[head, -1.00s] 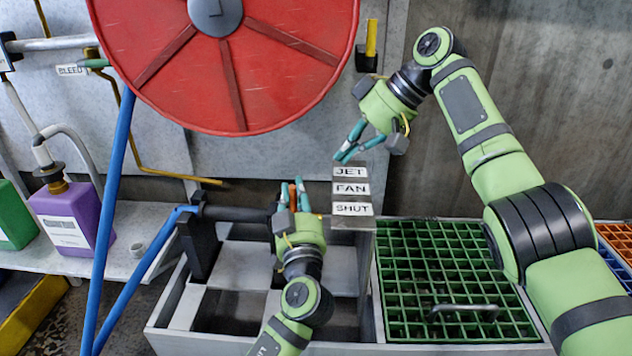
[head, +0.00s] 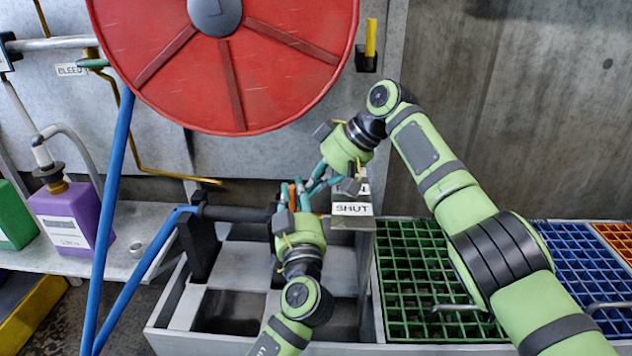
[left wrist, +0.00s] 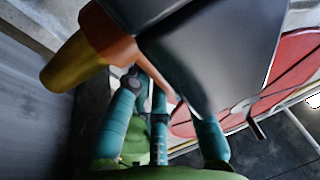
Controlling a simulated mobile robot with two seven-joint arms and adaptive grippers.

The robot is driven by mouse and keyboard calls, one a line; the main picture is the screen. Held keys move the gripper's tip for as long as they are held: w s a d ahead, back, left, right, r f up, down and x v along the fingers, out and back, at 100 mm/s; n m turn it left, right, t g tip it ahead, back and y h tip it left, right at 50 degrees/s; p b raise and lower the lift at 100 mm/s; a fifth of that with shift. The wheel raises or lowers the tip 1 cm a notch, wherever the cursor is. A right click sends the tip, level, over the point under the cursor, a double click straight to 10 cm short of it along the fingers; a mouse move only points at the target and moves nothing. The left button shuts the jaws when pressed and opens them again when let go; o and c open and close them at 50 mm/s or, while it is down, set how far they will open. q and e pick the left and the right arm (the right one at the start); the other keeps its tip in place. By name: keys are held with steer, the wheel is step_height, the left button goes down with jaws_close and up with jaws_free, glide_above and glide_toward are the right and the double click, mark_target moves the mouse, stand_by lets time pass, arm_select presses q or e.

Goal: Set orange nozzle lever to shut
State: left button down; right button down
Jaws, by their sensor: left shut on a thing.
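The orange nozzle lever (head: 291,196) shows as a small upright orange piece between the teal fingers of my left gripper (head: 293,193). My left gripper is shut on it, left of the label plate (head: 349,222). The left wrist view shows an orange strip (left wrist: 170,88) by the teal fingers, and most of it is hidden. SHUT is readable on the plate; the labels above it are mostly covered by my right gripper (head: 316,187). The right fingertips are close beside the left fingers, and I cannot tell whether they touch or how far they are spread.
A dark horizontal bar (head: 240,213) runs in from the left behind my left gripper. A large red reel (head: 290,80) hangs above. Green (head: 400,290) and blue (head: 570,255) grates lie to the right. A purple jug (head: 70,215) stands at left.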

steer(key=shift+s+a, duration=0.45)
steer(key=shift+s, duration=0.05)
